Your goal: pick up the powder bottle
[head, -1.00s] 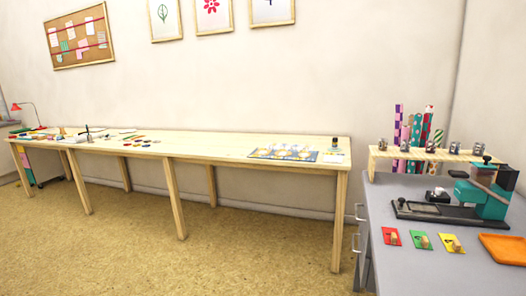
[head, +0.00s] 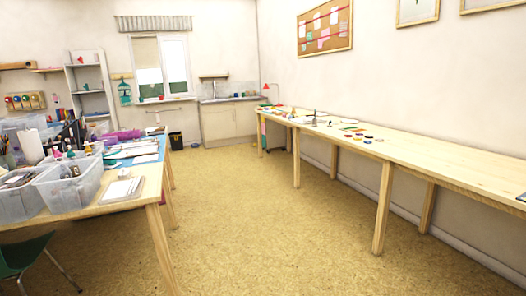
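I cannot make out a powder bottle in the head view; the small items on the tables are too far away to tell apart. My gripper is not in view. The long wooden table (head: 440,157) runs along the right wall, with small coloured round items (head: 368,138) and other small things toward its far end.
A second table (head: 150,190) at the left holds clear plastic bins (head: 72,186) and many supplies. A green chair (head: 25,255) stands at the lower left. A sink cabinet (head: 230,122) is at the back. The floor (head: 250,215) between the tables is clear.

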